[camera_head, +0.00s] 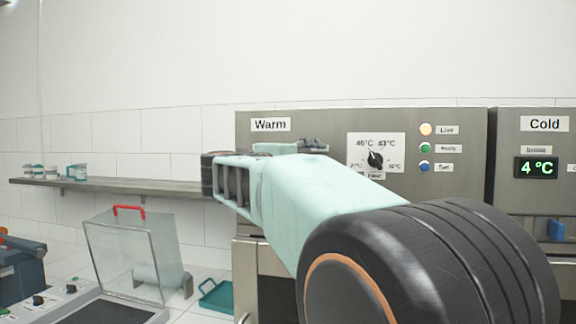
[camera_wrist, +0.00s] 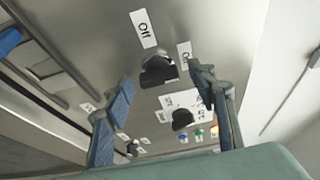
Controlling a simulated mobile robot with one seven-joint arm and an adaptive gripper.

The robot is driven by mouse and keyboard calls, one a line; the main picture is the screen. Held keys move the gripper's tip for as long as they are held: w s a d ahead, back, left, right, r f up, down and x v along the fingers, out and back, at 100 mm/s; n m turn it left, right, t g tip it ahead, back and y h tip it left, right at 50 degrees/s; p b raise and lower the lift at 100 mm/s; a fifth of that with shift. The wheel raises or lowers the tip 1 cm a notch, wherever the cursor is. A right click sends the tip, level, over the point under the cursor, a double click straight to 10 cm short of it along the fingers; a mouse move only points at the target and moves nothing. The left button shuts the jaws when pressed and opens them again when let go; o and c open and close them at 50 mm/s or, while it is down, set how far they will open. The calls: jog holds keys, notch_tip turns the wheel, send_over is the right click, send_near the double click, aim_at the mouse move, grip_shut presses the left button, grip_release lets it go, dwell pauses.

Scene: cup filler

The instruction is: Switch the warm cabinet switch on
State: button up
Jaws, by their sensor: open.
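The warm cabinet (camera_head: 445,118) stands at right in the head view, with a "Warm" label on its steel panel. In the wrist view a black rotary switch (camera_wrist: 158,70) sits on that panel beside an "Off" label (camera_wrist: 143,29). A second small label (camera_wrist: 184,52) is too unclear to read. I cannot tell which way the switch points. My gripper (camera_wrist: 164,77) is open and empty, its fingers on either side of the switch in the picture; contact cannot be told. In the head view my arm hides the switch.
A temperature dial (camera_head: 375,158) and several indicator lamps (camera_head: 425,148) sit right of my arm on the panel. The cold cabinet (camera_head: 508,160) adjoins at right. A shelf with small jars (camera_head: 110,184) and a clear box with red handle (camera_head: 120,250) are at left.

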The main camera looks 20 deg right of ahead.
jog(key=shift+a, duration=0.1)
jog(key=v, duration=1.2)
